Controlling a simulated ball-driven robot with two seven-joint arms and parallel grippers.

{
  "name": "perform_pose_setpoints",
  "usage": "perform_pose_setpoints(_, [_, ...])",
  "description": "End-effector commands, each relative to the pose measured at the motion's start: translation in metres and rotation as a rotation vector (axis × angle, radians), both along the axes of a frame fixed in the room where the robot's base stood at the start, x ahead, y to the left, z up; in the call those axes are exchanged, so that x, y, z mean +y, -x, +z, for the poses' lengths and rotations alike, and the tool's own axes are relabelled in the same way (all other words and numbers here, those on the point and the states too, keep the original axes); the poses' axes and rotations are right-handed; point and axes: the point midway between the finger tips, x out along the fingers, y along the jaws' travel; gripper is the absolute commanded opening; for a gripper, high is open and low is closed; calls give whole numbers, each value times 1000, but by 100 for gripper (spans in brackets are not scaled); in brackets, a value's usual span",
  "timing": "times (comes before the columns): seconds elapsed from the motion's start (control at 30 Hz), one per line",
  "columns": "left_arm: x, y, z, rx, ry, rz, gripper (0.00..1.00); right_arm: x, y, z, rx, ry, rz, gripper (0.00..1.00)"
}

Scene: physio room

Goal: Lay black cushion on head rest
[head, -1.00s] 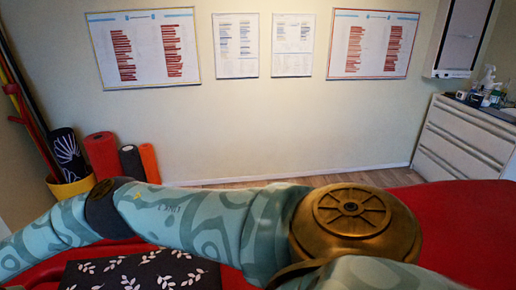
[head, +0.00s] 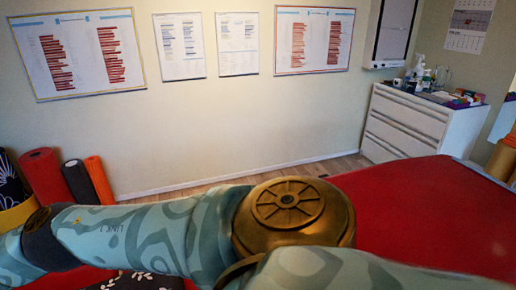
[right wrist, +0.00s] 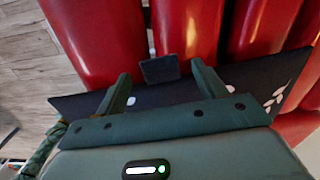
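The black cushion (head: 138,281) with white leaf sprigs shows only as a small strip at the bottom left of the head view. My arm hides the rest. In the right wrist view the black cushion (right wrist: 245,76) is a dark band behind the fingers, with a small dark tab at its far edge. My right gripper (right wrist: 160,84) has its two fingers wide apart over the cushion, with no visible grip on it. Red padded sections (right wrist: 190,28) lie beyond the cushion. I cannot tell which is the head rest. My left gripper is out of view.
The red couch top (head: 430,210) is bare at the right. A white drawer unit (head: 405,125) with bottles stands by the back wall. Red, black and orange rolls (head: 45,175) stand at the left. Floor shows along the wall.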

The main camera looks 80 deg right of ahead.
Motion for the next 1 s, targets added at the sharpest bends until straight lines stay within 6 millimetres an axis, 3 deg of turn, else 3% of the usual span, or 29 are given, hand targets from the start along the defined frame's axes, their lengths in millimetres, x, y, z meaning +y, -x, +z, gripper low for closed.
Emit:
perform_pose_setpoints(0.27, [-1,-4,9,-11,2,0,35,-2,2,13,-4,1,-1,71])
perform_pose_setpoints(0.7, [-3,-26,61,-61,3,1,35,-9,14,84,-10,3,-9,71])
perform_pose_setpoints(1.0, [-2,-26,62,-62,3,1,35,-10,16,84,-6,3,-10,71])
